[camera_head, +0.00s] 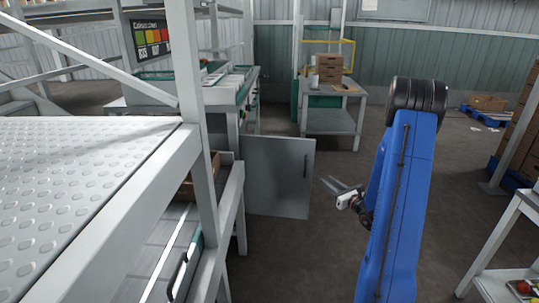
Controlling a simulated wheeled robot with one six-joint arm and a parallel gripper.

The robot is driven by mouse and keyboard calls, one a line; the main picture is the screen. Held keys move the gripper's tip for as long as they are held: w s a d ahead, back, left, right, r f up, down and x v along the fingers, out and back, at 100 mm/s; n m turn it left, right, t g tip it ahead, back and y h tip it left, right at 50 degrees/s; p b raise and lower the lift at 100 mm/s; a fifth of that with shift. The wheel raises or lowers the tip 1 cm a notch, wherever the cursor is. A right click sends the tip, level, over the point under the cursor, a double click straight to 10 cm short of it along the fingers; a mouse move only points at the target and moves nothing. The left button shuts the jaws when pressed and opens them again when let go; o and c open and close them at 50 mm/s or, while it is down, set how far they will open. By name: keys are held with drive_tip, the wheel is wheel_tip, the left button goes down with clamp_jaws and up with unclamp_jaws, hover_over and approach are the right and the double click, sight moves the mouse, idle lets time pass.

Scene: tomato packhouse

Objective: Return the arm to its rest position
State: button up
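My arm is raised at the right of the middle in the head view, with a blue upper link and a black joint at its top. My gripper (343,187) is held out to the left of the blue link, above the open floor. Two thin grey fingers show with a gap between them, and nothing is seen in them. The gripper is apart from every surface around it. Part of the forearm is hidden behind the blue link.
A grey cabinet door (278,177) stands open left of my gripper. A white-framed structure with a studded metal deck (75,190) fills the left. A small table (333,119) with cardboard boxes (329,68) stands behind. A white rack (507,232) is at right. Floor between is clear.

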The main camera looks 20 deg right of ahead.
drive_tip(key=s+a+r+n+g+y, duration=0.35)
drive_tip(key=a+r+n, duration=0.2)
drive_tip(key=a, duration=0.65)
drive_tip(key=s+a+r+n+g+y, duration=0.4)
drive_tip(key=a+n, duration=0.3)
drive_tip(key=a, duration=0.4)
drive_tip(key=s+a+r+n+g+y, duration=0.2)
drive_tip(key=s+a+r+n+g, duration=0.3)
drive_tip(key=a, duration=0.7)
drive_tip(key=s+a+n+g+h, duration=0.4)
drive_tip(key=s+n, duration=0.5)
drive_tip(key=s, duration=0.7)
drive_tip(key=s+d+r+n+t+h, duration=0.3)
drive_tip(key=s+d+n+h, duration=0.3)
drive_tip(key=s, duration=0.4)
drive_tip(key=shift+s+r+n+h, duration=0.2)
drive_tip(key=shift+r+n+h, duration=0.05)
drive_tip(key=shift+n+h, duration=0.7)
